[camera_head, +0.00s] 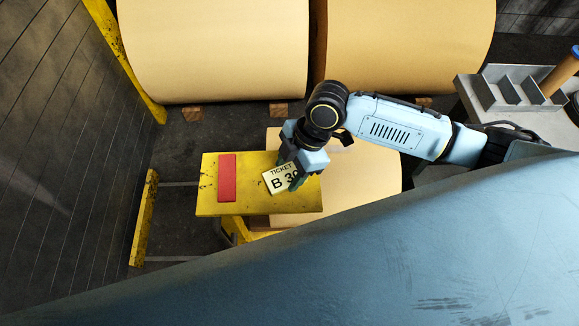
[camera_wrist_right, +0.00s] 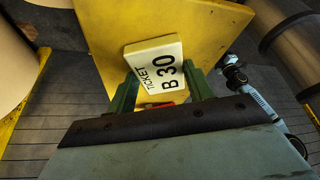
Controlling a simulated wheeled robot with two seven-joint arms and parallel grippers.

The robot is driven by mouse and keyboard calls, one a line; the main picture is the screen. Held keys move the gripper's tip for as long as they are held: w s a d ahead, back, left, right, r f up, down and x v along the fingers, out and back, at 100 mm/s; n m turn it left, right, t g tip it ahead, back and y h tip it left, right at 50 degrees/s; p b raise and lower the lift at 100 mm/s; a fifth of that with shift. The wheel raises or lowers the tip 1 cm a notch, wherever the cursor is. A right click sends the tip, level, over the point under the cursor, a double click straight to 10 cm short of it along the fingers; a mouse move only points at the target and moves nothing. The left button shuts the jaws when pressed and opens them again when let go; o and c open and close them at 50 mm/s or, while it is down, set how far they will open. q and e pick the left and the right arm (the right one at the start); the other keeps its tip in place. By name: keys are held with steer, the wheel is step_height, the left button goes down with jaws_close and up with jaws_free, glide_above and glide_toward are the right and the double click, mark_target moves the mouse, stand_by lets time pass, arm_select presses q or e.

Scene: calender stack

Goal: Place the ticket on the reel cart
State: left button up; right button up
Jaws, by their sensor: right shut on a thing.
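The ticket (camera_head: 277,180) is a cream plate with black lettering, "TICKET B 30". My right gripper (camera_head: 297,179) is shut on it, and the green fingers grip its sides in the right wrist view (camera_wrist_right: 162,92). The ticket is over the right part of the yellow top plate of the reel cart (camera_head: 209,199). This yellow plate also shows behind the ticket in the wrist view (camera_wrist_right: 215,30). I cannot tell whether the ticket touches it. My left gripper is not in view.
A red strip (camera_head: 227,178) lies on the left half of the yellow plate. Two big tan paper reels (camera_head: 215,50) stand behind, with small wooden chocks below. A yellow rail (camera_head: 144,218) is at the left. A grey bench (camera_head: 500,95) with dividers is at the right.

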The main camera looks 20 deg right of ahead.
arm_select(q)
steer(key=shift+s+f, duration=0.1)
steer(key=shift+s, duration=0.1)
arm_select(e)
steer(key=shift+f, duration=0.1)
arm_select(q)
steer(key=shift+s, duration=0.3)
arm_select(e)
steer(key=o, duration=1)
steer(key=shift+c, duration=0.2)
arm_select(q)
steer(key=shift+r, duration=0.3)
arm_select(e)
steer(key=v, duration=1.2)
